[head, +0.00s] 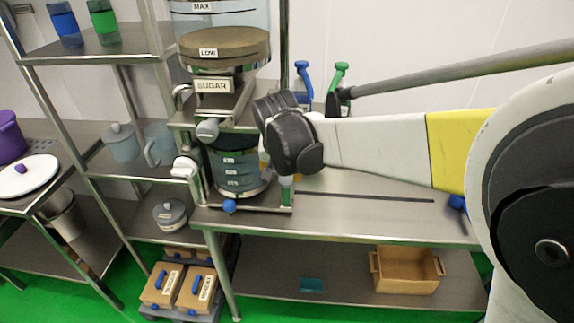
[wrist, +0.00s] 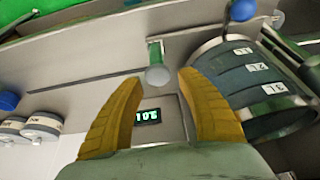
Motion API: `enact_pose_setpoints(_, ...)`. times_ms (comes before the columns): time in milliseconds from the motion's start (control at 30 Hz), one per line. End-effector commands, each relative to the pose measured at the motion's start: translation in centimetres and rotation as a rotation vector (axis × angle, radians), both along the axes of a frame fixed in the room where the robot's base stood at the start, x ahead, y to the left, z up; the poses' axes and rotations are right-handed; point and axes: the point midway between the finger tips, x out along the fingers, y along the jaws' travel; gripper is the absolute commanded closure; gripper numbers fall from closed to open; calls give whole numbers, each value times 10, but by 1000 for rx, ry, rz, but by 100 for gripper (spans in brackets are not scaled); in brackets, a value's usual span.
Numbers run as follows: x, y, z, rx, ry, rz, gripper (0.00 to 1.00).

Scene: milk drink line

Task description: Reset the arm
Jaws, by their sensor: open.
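My gripper (wrist: 160,78) shows in the wrist view with two yellow fingers spread apart and nothing between their pads. A green and grey rounded post (wrist: 157,72) appears just beyond the fingertips; I cannot tell the distance. A graduated metal vessel (wrist: 250,85) is close to the right of the right finger. In the head view my arm reaches in from the right over the steel table (head: 400,205), and its dark joint hides most of the gripper. The same vessel stands left of that joint in the head view (head: 237,168), under the sugar dispenser (head: 225,55).
A small lit display (wrist: 148,116) lies between the fingers' bases in the wrist view. A steel shelf rack (head: 100,50) holds cups and pots at left. A wooden crate (head: 408,275) sits on the lower shelf. The table's right part is mostly clear.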

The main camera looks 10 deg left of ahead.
Motion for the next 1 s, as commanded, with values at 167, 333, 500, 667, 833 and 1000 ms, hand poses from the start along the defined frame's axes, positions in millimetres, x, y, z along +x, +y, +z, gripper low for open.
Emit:
enact_pose_setpoints(167, 0, -1, 0, 0, 0, 0, 55)
enact_pose_setpoints(333, -7, -25, 14, 5, -9, -3, 55)
enact_pose_setpoints(500, -41, -100, 48, 20, -40, -9, 55)
enact_pose_setpoints(667, -91, -171, 68, 30, -87, -13, 55)
enact_pose_setpoints(833, -150, -230, 69, 26, -144, -22, 55)
enact_pose_setpoints(1000, -197, -265, 55, 15, -195, -32, 55)
